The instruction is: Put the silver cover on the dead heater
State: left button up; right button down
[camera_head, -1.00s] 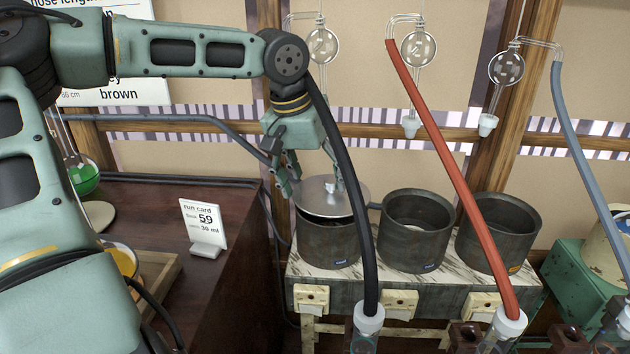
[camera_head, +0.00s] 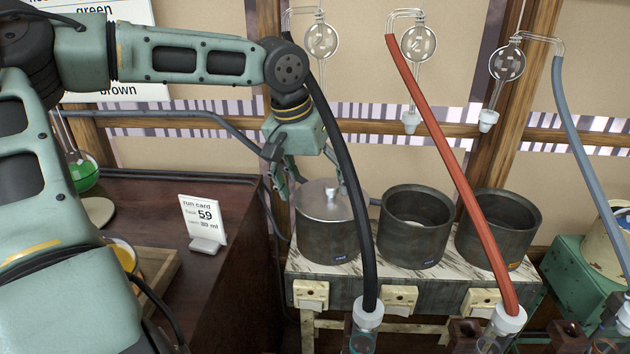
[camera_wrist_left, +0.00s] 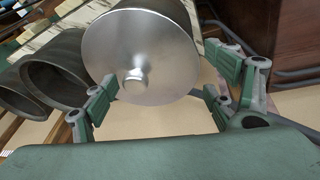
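The silver cover (camera_head: 316,200) is a round metal lid with a small knob. It lies on the left one of three dark cylindrical heaters (camera_head: 327,243) and closes its top. In the left wrist view the cover (camera_wrist_left: 140,50) fills the upper middle, its knob towards the gripper. My left gripper (camera_head: 312,190) is above the cover, fingers spread. In the left wrist view the gripper (camera_wrist_left: 155,110) has its fingers wide apart, with the knob between them and not touched. My right gripper is not in view.
Two uncovered heaters, the middle one (camera_head: 415,235) and the right one (camera_head: 500,240), share the marble-topped bench. A black hose (camera_head: 352,190) passes close in front of the covered heater. A red hose (camera_head: 450,160) crosses further right. A run card (camera_head: 203,222) stands on the dark table.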

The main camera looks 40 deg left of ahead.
pick_arm(q)
jog(key=shift+o, duration=0.5)
jog(key=shift+r, duration=0.1)
jog(key=shift+a+r, duration=0.1)
jog(key=shift+r, duration=0.25)
jog(key=v, duration=1.2)
jog(key=shift+r, duration=0.2)
jog(key=shift+f, duration=0.15)
